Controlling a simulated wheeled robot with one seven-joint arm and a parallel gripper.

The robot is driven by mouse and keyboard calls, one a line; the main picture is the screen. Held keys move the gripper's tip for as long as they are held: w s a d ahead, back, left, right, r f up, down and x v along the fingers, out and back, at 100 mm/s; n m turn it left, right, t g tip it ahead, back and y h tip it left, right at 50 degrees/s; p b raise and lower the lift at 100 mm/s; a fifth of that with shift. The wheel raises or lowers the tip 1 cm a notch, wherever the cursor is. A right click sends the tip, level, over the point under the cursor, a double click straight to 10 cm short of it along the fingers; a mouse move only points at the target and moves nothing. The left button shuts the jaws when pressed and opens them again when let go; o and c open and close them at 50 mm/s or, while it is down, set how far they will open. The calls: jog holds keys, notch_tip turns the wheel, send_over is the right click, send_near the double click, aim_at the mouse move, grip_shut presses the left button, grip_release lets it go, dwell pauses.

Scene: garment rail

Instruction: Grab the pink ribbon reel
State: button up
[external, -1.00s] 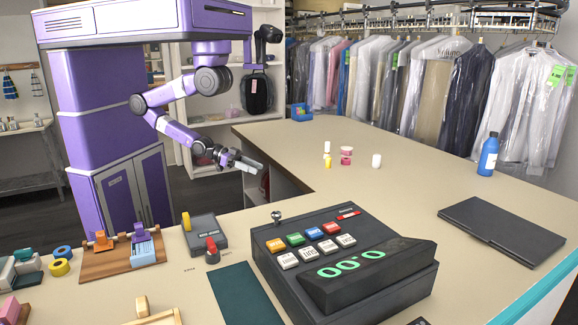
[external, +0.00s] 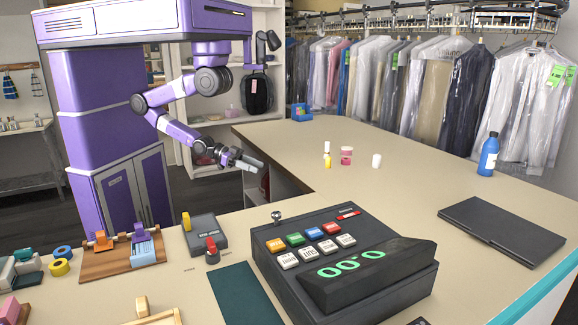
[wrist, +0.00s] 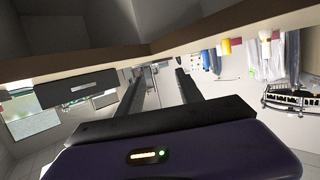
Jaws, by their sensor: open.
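A small pink ribbon reel (external: 346,160) stands on the counter in the external view, with a paler part at its top. A yellow spool (external: 328,162) and a white spool (external: 327,147) are left of it, and a white cylinder (external: 376,160) is to its right. My gripper (external: 258,164) is at the counter's edge, left of the reel and well apart from it. Its two fingers are spread and empty. In the wrist view, my fingers (wrist: 160,92) reach forward. Small yellow, white and pinkish items show at the upper right there, partly cut by the counter edge.
A blue bottle (external: 488,154) and dark folder (external: 505,230) are to the right. A cash register (external: 345,265) is in front. Bagged garments (external: 430,90) hang behind the counter.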

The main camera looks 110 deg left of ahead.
dwell(0.3)
jog(key=o, duration=0.8)
jog(key=shift+c, duration=0.2)
jog(key=shift+w, duration=0.1)
